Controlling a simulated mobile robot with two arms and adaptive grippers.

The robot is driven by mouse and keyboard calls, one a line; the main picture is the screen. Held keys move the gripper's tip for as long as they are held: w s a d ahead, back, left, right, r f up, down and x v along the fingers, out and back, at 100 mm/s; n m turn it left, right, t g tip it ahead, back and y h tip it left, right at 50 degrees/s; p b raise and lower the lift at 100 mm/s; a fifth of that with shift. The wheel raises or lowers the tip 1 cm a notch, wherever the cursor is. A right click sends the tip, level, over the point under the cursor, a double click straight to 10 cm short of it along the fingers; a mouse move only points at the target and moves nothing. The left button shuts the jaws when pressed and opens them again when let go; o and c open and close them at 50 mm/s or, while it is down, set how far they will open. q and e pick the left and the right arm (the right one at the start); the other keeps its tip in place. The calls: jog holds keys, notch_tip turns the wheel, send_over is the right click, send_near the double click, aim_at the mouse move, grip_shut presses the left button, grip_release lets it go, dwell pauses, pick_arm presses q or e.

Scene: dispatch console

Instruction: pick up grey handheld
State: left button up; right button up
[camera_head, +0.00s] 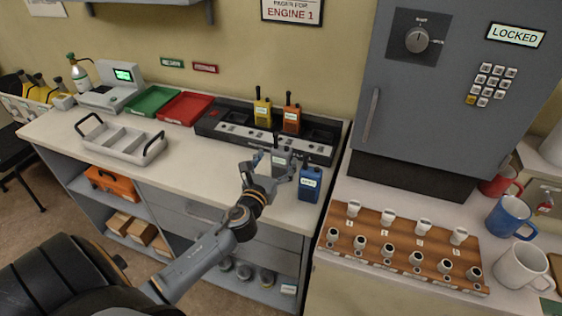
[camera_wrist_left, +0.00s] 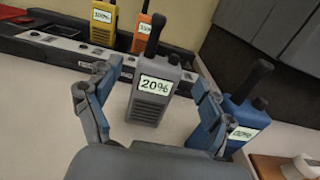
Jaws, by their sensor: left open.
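The grey handheld (camera_wrist_left: 153,92) stands upright on the counter with a "20%" label and a black antenna. In the head view the grey handheld (camera_head: 282,158) is partly hidden by my left gripper (camera_head: 272,170). My left gripper (camera_wrist_left: 153,108) is open, with one finger on each side of the grey handheld in the wrist view. I cannot tell whether either finger touches it. A blue handheld (camera_head: 310,183) stands just to the right, close to the right finger; it also shows in the wrist view (camera_wrist_left: 246,118). My right gripper is not in view.
Behind stands a dark charging rack (camera_head: 232,128) with a yellow handheld (camera_head: 262,112) and an orange handheld (camera_head: 291,118). A grey divided tray (camera_head: 112,148) lies to the left. A grey cabinet (camera_head: 455,90) stands at the right. The counter left of the gripper is clear.

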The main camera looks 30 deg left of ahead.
aim_at(279, 154)
pick_arm(q)
jog(key=x, duration=0.4)
jog(key=shift+w+p, duration=0.25)
jog(key=shift+p, duration=0.1)
jog(key=shift+r, duration=0.1)
jog(key=shift+s, duration=0.1)
jog(key=shift+c, duration=0.2)
